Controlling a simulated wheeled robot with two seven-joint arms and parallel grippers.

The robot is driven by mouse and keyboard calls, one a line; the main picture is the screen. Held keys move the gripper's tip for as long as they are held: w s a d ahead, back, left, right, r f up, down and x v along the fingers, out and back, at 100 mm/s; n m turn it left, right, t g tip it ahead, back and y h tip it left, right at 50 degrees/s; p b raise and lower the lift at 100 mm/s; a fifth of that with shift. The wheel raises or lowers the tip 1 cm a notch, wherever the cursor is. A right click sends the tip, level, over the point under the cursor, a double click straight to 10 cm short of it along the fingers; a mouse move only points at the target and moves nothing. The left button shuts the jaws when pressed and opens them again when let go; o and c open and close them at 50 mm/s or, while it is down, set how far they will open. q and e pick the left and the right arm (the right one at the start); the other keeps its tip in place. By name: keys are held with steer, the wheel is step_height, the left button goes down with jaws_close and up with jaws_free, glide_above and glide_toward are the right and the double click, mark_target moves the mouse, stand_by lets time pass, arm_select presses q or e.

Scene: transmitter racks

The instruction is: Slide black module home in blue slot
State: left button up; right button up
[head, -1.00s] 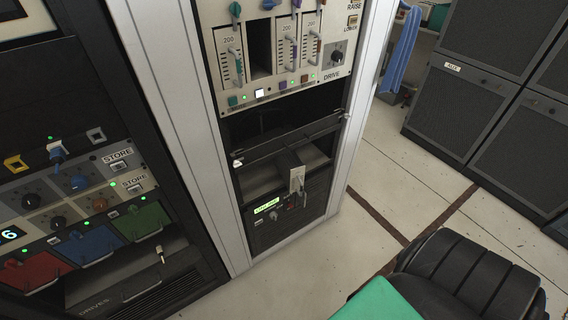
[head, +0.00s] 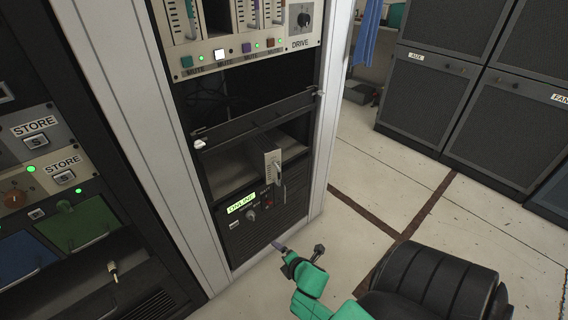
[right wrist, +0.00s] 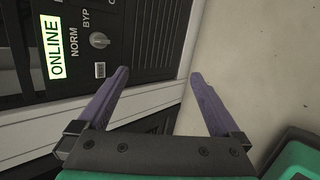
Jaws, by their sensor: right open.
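A module with a pale faceplate and a dark handle (head: 273,168) stands at the right part of the open lower shelf of the white rack, its face at the shelf's front; its body is mostly hidden. An empty dark slot (head: 218,14) shows in the upper bay between modules, cut by the top of the head view. My right gripper (head: 298,248) is open and empty, low in front of the rack, below and apart from the module. In the right wrist view its two purple fingers (right wrist: 159,73) are spread, facing the ONLINE panel. My left gripper is not in view.
A dark bar (head: 258,121) crosses the rack above the shelf. The ONLINE panel (head: 262,215) is below it. A dark rack with green and blue flaps (head: 80,228) stands left. A black chair (head: 436,285) is at lower right. Pale floor (head: 370,170) is clear between rack and cabinets.

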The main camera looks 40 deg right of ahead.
steer(key=w+d+r+n+t+h+b, duration=0.1)
steer(key=w+d+r+n+t+b, duration=0.2)
steer(key=w+n+b, duration=0.15)
steer(key=n+t+h+b, duration=0.4)
steer(key=n+b, duration=0.2)
steer(key=n, duration=0.3)
glide_toward(273, 166)
steer(key=x, duration=0.2)
steer(key=f+b+x, duration=0.1)
steer(key=x, duration=0.5)
steer(key=shift+w+f, duration=0.15)
steer(key=shift+w, duration=0.05)
steer(key=shift+w+d, duration=0.2)
steer(key=shift+w, duration=0.25)
jaws_close()
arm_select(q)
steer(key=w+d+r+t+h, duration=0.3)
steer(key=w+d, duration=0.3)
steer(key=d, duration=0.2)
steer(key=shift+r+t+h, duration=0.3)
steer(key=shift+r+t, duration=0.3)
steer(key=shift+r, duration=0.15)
arm_select(e)
steer(key=shift+r, duration=0.45)
arm_select(q)
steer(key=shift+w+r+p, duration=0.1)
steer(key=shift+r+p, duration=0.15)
steer(key=shift+p, duration=0.25)
arm_select(e)
steer(key=shift+r, duration=0.3)
